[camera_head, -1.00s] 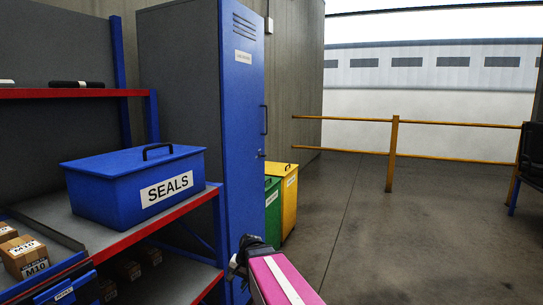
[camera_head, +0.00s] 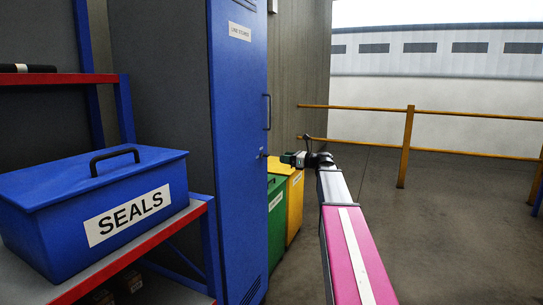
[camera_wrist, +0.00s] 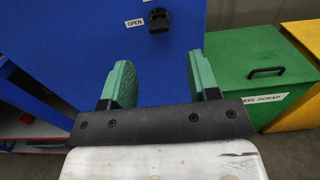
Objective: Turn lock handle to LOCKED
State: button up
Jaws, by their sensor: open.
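The lock handle (camera_wrist: 159,19) is a small black knob on the blue cabinet door (camera_wrist: 170,55), at the top of the wrist view. A white label reading OPEN (camera_wrist: 134,22) is just left of it. In the head view the handle (camera_head: 262,153) is a small dark spot on the cabinet door (camera_head: 238,200), below the long door pull (camera_head: 267,112). My gripper (camera_wrist: 160,78) has two green fingers spread apart with nothing between them. The handle lies ahead of the fingers, apart from them. In the head view my gripper (camera_head: 286,158) is just right of the handle.
A green bin (camera_wrist: 255,70) marked as steel scrap and a yellow bin (camera_wrist: 305,50) stand right of the cabinet. A shelf with a blue SEALS box (camera_head: 110,205) is at left in the head view. A yellow railing (camera_head: 407,140) crosses open floor at right.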

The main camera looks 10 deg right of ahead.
aim_at(267, 155)
jog(key=x, duration=1)
jog(key=shift+a, duration=0.1)
jog(key=c, duration=0.9)
